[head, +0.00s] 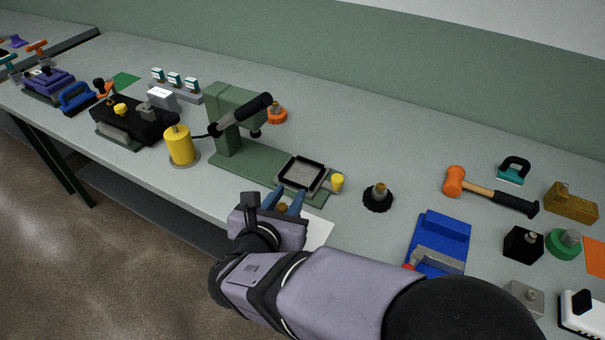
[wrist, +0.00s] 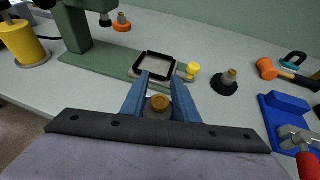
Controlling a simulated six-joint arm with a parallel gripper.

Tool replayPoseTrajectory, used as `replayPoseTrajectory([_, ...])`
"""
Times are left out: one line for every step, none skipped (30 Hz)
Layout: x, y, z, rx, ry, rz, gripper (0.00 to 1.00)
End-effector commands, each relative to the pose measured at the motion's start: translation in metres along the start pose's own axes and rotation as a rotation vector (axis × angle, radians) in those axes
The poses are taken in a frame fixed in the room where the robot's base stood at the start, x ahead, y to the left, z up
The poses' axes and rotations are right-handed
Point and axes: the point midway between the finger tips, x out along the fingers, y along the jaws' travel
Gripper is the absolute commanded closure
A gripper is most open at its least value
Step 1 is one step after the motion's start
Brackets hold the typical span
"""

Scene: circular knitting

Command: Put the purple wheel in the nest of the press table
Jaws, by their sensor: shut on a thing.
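My gripper (wrist: 158,88) is shut on a brass-knobbed part (wrist: 159,103). Its knob shows between the blue fingers in the wrist view. The body below is mostly hidden, and I cannot make out a purple colour. The green press (head: 236,118) stands left of centre in the head view. The nest (head: 302,175), a square grey recess with a black rim, sits at the right end of its green base and looks empty. It also shows in the wrist view (wrist: 154,65), beyond my fingertips. My gripper is at the near side of the nest.
A yellow knob (head: 337,182) stands right of the nest. A black wheel (head: 377,198) is farther right, and an orange wheel (head: 277,115) is behind the press. A yellow cylinder (head: 181,146) stands left. A white sheet (head: 318,232) lies near the front edge.

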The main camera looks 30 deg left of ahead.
Motion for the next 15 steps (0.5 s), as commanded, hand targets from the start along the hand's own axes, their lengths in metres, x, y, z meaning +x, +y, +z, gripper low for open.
replayPoseTrajectory([0.0,0.004,0.003,-0.002,-0.001,0.007,0.99])
replayPoseTrajectory([0.0,0.006,0.003,-0.005,0.0,0.012,0.99])
replayPoseTrajectory([0.0,0.009,0.003,-0.008,0.0,0.018,0.99])
replayPoseTrajectory([0.0,0.009,0.002,-0.009,0.001,0.019,0.99])
replayPoseTrajectory([0.0,0.009,0.002,-0.009,0.0,0.019,0.99])
replayPoseTrajectory([0.001,0.009,0.002,-0.008,0.0,0.018,0.99])
replayPoseTrajectory([0.002,0.009,0.003,-0.008,0.0,0.017,0.99])
replayPoseTrajectory([0.004,0.009,0.004,-0.008,0.0,0.016,0.99])
replayPoseTrajectory([0.007,0.008,0.005,-0.008,0.001,0.014,0.99])
replayPoseTrajectory([0.009,0.008,0.006,-0.007,0.001,0.013,0.99])
replayPoseTrajectory([0.013,0.008,0.008,-0.007,0.001,0.013,0.99])
replayPoseTrajectory([0.019,0.008,0.011,-0.006,0.0,0.012,0.99])
replayPoseTrajectory([0.024,0.008,0.013,-0.006,0.0,0.012,0.99])
replayPoseTrajectory([0.029,0.007,0.015,-0.007,0.001,0.011,0.99])
replayPoseTrajectory([0.037,0.008,0.019,-0.006,0.0,0.011,0.99])
